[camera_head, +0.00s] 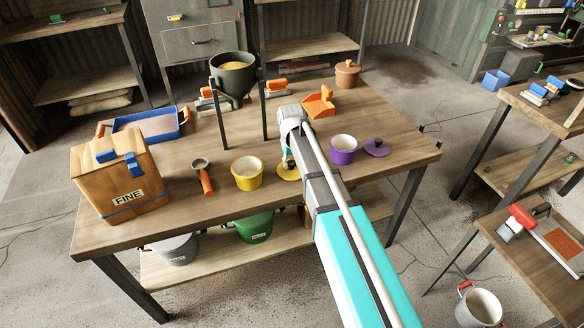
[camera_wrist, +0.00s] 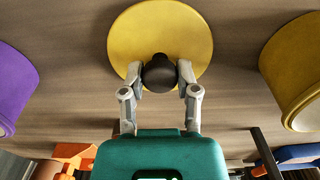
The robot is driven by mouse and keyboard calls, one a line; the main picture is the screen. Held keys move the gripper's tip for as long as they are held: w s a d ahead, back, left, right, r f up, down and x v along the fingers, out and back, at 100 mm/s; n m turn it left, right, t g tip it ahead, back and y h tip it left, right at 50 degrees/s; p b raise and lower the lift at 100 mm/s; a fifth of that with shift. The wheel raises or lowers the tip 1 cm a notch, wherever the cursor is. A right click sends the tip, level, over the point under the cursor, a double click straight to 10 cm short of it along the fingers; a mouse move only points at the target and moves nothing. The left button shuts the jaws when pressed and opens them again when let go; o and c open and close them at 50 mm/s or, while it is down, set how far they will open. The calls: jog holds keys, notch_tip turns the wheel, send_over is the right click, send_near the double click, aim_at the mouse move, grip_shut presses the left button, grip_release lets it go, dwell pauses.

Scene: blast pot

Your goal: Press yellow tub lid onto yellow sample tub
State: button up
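The yellow tub lid (camera_wrist: 160,28) is a flat yellow disc with a dark round knob, seen in the wrist view. My gripper (camera_wrist: 161,75) has a finger on each side of the knob, and the fingers look closed on it. In the head view the lid (camera_head: 286,174) shows partly from behind my arm, at or close to the tabletop. The yellow sample tub (camera_head: 247,178) stands upright and open just left of the lid, with pale contents. Part of the tub also shows at the right of the wrist view (camera_wrist: 292,70).
A purple tub (camera_head: 343,152) and its purple lid (camera_head: 377,148) are right of my gripper. A hopper on a stand (camera_head: 234,78) rises behind the yellow tub. An orange-handled scoop (camera_head: 205,180) and a FINE bag (camera_head: 120,180) are to the left. An orange scoop (camera_head: 319,104) lies behind.

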aim_at(291, 162)
grip_shut()
jog(key=shift+r+p, duration=2.5)
jog(key=shift+p, duration=0.05)
jog(key=s+a+r+n+p, duration=0.2)
jog(key=a+r+n+p, duration=0.1)
jog(key=a, duration=0.4)
jog(key=s+a+r+n+p, duration=0.2)
jog(key=a+r+n+p, duration=0.1)
jog(key=a, duration=0.4)
jog(key=shift+s+a+r+p, duration=0.15)
jog(key=shift+s+r+p, duration=0.25)
jog(key=shift+r+p, duration=0.35)
jog(key=shift+f+b, duration=2.15)
jog(key=shift+f+b, duration=0.8)
jog(key=shift+b, duration=0.05)
